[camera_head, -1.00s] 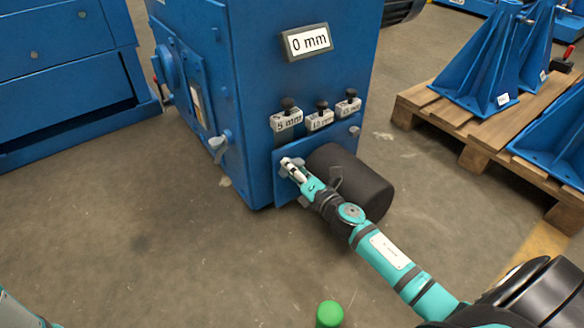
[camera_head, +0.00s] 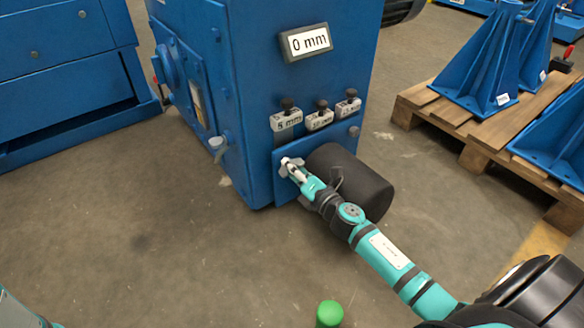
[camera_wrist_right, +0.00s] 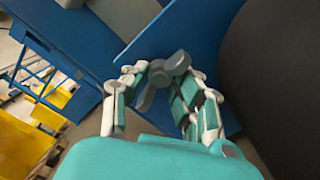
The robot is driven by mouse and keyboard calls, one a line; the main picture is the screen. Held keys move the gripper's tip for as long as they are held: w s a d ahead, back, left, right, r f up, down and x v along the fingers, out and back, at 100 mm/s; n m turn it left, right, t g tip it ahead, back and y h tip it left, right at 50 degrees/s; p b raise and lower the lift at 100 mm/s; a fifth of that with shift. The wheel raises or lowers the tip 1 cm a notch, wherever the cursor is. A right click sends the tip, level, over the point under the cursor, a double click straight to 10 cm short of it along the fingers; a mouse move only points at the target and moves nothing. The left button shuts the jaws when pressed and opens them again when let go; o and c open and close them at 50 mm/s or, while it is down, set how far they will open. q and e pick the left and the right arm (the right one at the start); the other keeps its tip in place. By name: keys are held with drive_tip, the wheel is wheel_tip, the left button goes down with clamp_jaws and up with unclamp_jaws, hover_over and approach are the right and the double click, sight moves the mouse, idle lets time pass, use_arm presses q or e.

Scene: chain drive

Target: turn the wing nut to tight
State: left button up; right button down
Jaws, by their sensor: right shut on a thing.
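The grey wing nut (camera_wrist_right: 157,77) sits on a blue plate low on the machine's front. In the wrist view its wings and hub show between the fingers. My right gripper (camera_head: 291,168) reaches it from the front right and is shut on it, with a finger on each side (camera_wrist_right: 162,84). In the head view the fingers hide most of the nut, so its exact angle is hard to tell. My left gripper is not in view; only a bit of my left arm shows at the lower left corner.
The blue machine (camera_head: 250,120) carries a display (camera_head: 306,42) reading 0 mm and several labelled blocks with black knobs (camera_head: 287,121). A grey knob (camera_head: 216,143) is on the machine's left side. A pallet (camera_head: 470,130) stands right.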

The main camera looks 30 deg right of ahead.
drive_tip(key=shift+s+f, duration=0.1)
drive_tip(key=shift+f, duration=0.1)
idle(0.6)
drive_tip(key=c, duration=1.4)
unclamp_jaws()
drive_tip(key=shift+o, duration=0.6)
drive_tip(key=shift+r, duration=0.1)
drive_tip(key=s+d, duration=0.1)
drive_tip(key=s, duration=1.1)
drive_tip(key=shift+d, duration=0.35)
